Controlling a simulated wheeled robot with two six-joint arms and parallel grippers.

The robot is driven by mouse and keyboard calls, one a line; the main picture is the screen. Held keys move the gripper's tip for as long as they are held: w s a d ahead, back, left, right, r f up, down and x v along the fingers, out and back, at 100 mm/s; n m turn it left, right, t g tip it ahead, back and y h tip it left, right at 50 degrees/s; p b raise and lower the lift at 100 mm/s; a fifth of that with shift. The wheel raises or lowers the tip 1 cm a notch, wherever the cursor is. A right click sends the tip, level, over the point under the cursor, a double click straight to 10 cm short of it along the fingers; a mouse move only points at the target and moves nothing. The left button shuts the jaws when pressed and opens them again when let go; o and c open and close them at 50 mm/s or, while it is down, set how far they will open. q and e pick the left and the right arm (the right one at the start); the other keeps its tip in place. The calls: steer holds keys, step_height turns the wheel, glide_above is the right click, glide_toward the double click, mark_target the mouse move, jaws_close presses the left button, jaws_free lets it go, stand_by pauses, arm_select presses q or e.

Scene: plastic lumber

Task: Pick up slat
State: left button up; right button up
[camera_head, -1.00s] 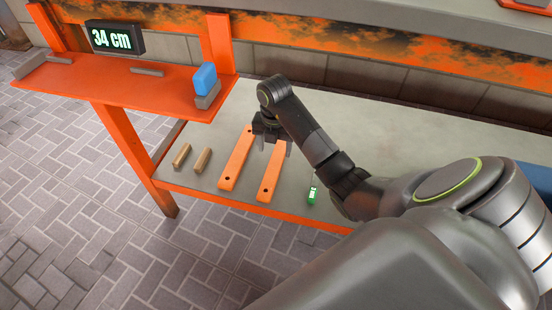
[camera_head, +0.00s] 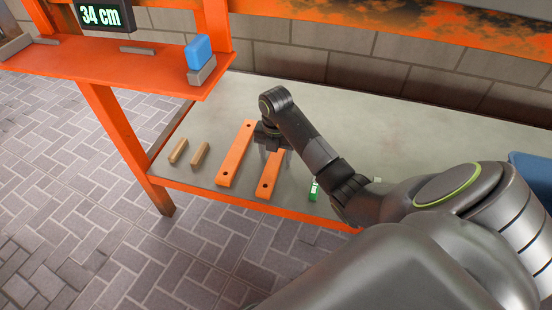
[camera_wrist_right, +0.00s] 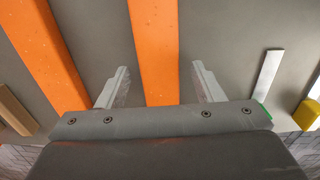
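Two orange slats lie side by side on the grey bench top. The left slat (camera_head: 236,152) has a hole near each end. The right slat (camera_head: 268,182) is partly hidden under my right gripper (camera_head: 275,155). In the right wrist view, my right gripper (camera_wrist_right: 160,88) is open, with one finger on each side of the right slat (camera_wrist_right: 153,45). The fingers stand apart from its edges. The left slat (camera_wrist_right: 42,50) lies outside the left finger in that view. My left gripper is not in view.
Two small wooden blocks (camera_head: 178,151) lie left of the slats. A green-handled tool (camera_head: 314,190) lies to the right. An orange shelf (camera_head: 110,70) with a 34 cm display (camera_head: 102,15) and a blue block (camera_head: 198,51) stands at left. The back of the bench is clear.

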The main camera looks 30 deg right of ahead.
steer(key=c, duration=1.1)
